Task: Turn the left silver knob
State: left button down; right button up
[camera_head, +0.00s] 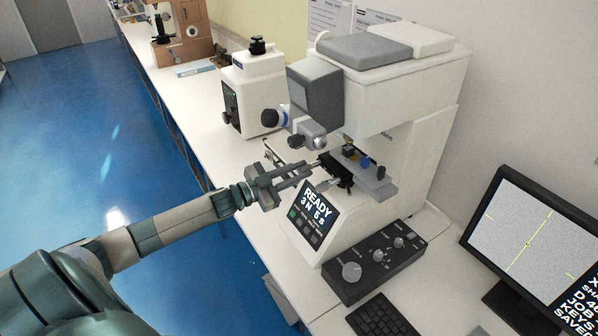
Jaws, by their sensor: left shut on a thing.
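The hardness tester (395,100) stands on the white bench, with a black specimen stage (338,168) under its head. My left gripper (309,168) reaches in from the left, its fingers at the left end of the stage. It is shut on the small silver knob there, which the fingers largely hide. A second silver knob (328,183) sticks out from the front of the stage, just right of and below the fingers. My right gripper is not in view.
The READY display panel (314,209) sits close below my left gripper. The eyepiece (272,118) and the head's side knob (320,142) hang above it. A black control box (373,262), keyboard (382,318) and monitor (535,245) occupy the front right. Another white tester (252,90) stands behind.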

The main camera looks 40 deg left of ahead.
pick_arm(q)
jog(key=shift+f, duration=0.1)
jog(key=c, duration=1.6)
grip_release()
jog(key=shift+s+a, duration=0.1)
jog(key=shift+s, duration=0.1)
jog(key=shift+s+a+f+b, duration=0.1)
jog(key=shift+s+a+b, duration=0.15)
jog(key=shift+s+b, duration=0.2)
jog(key=shift+b+v, duration=2.55)
jog(key=shift+v, duration=5.5)
